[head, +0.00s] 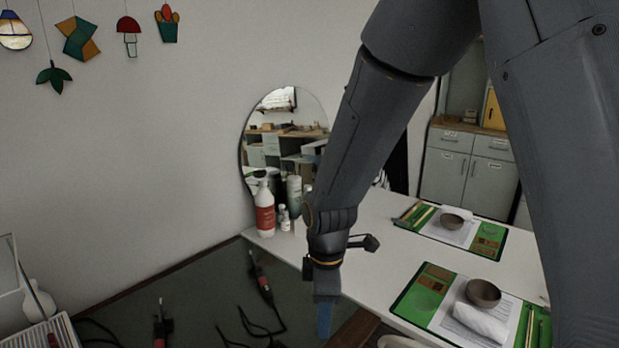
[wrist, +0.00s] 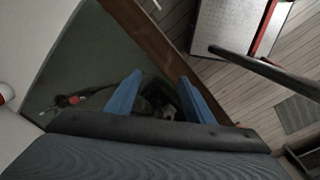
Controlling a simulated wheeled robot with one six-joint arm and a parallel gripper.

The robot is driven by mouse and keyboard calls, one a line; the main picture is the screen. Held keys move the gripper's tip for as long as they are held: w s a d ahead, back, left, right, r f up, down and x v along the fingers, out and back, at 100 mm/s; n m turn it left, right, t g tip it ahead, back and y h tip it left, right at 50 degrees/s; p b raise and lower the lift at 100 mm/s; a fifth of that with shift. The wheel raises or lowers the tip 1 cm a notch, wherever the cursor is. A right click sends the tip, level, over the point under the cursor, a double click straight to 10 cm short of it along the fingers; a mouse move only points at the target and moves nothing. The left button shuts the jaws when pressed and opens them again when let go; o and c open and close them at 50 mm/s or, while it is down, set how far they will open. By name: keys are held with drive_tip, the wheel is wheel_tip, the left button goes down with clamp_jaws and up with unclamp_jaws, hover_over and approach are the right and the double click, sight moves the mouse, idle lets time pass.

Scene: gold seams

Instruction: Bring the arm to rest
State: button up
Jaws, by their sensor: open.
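My gripper (head: 324,318) hangs down from my arm near the front edge of the white table in the head view, above or beside the dark green surface. In the wrist view its two blue fingers (wrist: 158,98) stand well apart. Nothing shows held between them; a dark, blurred clutter lies below. My grey arm crosses the right half of the head view with its lower part pointing down.
A white table (head: 385,255) holds green mats (head: 415,300) with bowls (head: 483,293), and a red-labelled bottle (head: 265,210) by a round mirror (head: 277,105). Red-handled tools (head: 262,280) and cables lie on the dark green surface (head: 205,300). A wooden floor (wrist: 225,85) shows in the wrist view.

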drive_tip(key=s+d+r+m, duration=0.2)
drive_tip(key=s+d+m, duration=0.2)
drive_tip(key=d+m, duration=0.4)
drive_tip(key=s+d+r+m, duration=0.2)
drive_tip(key=s+d+m, duration=0.3)
drive_tip(key=d+m, duration=0.4)
drive_tip(key=shift+m, duration=0.4)
drive_tip(key=shift+a, duration=0.1)
drive_tip(key=c, duration=0.4)
